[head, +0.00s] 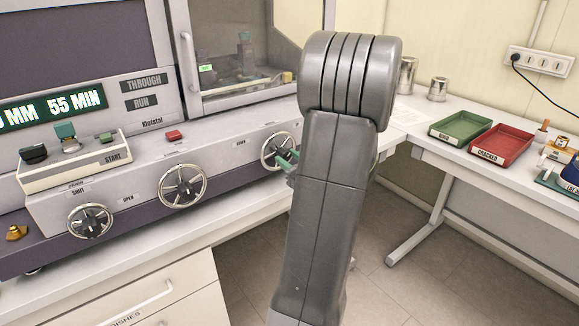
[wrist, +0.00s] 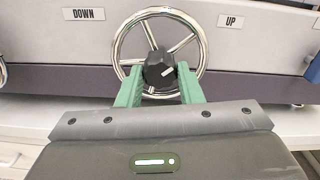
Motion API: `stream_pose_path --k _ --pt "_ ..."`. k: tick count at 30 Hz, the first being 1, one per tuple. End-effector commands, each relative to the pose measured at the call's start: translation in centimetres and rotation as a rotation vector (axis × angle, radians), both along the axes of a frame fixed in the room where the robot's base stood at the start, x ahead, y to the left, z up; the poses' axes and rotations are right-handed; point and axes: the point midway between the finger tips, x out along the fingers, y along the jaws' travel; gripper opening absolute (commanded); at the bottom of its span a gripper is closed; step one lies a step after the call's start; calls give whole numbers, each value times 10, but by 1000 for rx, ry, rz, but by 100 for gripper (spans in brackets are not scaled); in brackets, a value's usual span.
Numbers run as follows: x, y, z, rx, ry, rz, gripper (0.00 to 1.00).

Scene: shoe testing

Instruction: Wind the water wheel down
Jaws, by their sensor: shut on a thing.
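The water wheel (head: 277,150) is a chrome spoked handwheel at the right end of the machine's front panel. In the wrist view its rim and spokes surround a black hub knob (wrist: 158,66) with a pale pointer mark. A DOWN label (wrist: 83,14) is at its upper left and an UP label (wrist: 231,21) at its upper right. My gripper (wrist: 160,72) has its green fingers on either side of the hub knob, shut on it.
Two more handwheels stand to the left, a middle one (head: 183,186) and one (head: 90,221) by SHUT and OPEN labels. A display (head: 52,108) reads 55 MIN. Green (head: 460,129) and red (head: 501,145) trays lie on the right bench. Floor shows between the benches.

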Motion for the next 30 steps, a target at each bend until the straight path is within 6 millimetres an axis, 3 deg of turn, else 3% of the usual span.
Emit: stream_pose_path --k 18,30 --pt "0 0 -7 -455 -335 0 10" --pt "0 0 -3 -647 -473 0 10"
